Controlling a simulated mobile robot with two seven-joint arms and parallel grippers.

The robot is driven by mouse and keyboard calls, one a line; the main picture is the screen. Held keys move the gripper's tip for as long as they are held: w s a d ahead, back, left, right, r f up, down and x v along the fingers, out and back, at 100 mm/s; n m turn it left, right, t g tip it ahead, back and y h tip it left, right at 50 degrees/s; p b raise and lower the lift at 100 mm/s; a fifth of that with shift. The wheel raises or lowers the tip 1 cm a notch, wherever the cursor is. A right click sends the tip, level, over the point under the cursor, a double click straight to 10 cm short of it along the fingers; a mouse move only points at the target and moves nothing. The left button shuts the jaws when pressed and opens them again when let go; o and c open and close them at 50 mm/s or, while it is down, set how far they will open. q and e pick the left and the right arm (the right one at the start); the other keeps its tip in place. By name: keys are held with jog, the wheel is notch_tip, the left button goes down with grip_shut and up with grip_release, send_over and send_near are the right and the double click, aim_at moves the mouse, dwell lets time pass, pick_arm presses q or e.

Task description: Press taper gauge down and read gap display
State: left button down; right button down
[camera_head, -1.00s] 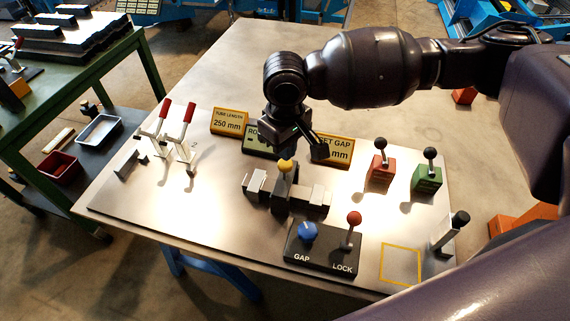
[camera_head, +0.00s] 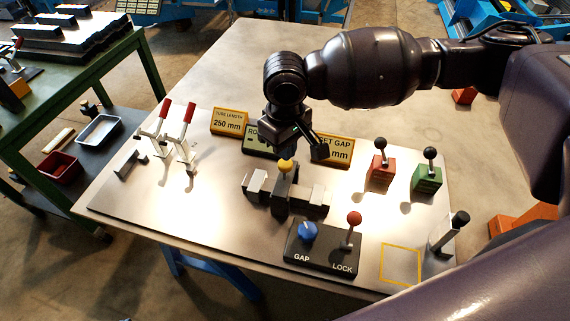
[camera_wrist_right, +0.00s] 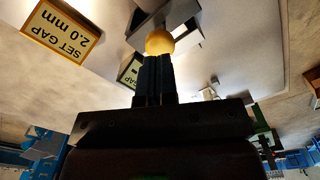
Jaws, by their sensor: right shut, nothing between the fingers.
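The taper gauge's yellow knob (camera_head: 287,165) tops a dark upright piece between two pale blocks on the table. My right gripper (camera_head: 287,154) is directly above the knob, pointing down. In the right wrist view, its shut, empty fingers (camera_wrist_right: 154,60) end at the yellow knob (camera_wrist_right: 160,42); I cannot tell whether they touch it. The green gap display (camera_head: 258,140) stands behind, partly hidden by my gripper; its reading cannot be made out. The yellow set gap sign (camera_head: 341,152) is partly covered and reads 2.0 mm in the right wrist view (camera_wrist_right: 60,32).
In front is a black box (camera_head: 320,249) with a blue GAP knob and red LOCK lever. Red (camera_head: 381,170) and green (camera_head: 427,178) lever blocks stand right. Red-handled clamps (camera_head: 183,135) and a tube length sign (camera_head: 229,121) are left. The table's back left is clear.

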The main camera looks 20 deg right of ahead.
pick_arm(q)
jog(key=shift+s+f, duration=0.15)
jog(key=shift+s, duration=0.2)
jog(key=shift+w, duration=0.1)
pick_arm(e)
jog(key=shift+f, duration=0.35)
pick_arm(q)
jog(key=shift+w, duration=0.15)
pick_arm(e)
jog(key=shift+f, duration=0.2)
jog(key=shift+f, duration=0.15)
pick_arm(q)
jog(key=shift+w, duration=0.2)
pick_arm(e)
jog(key=shift+f, duration=0.1)
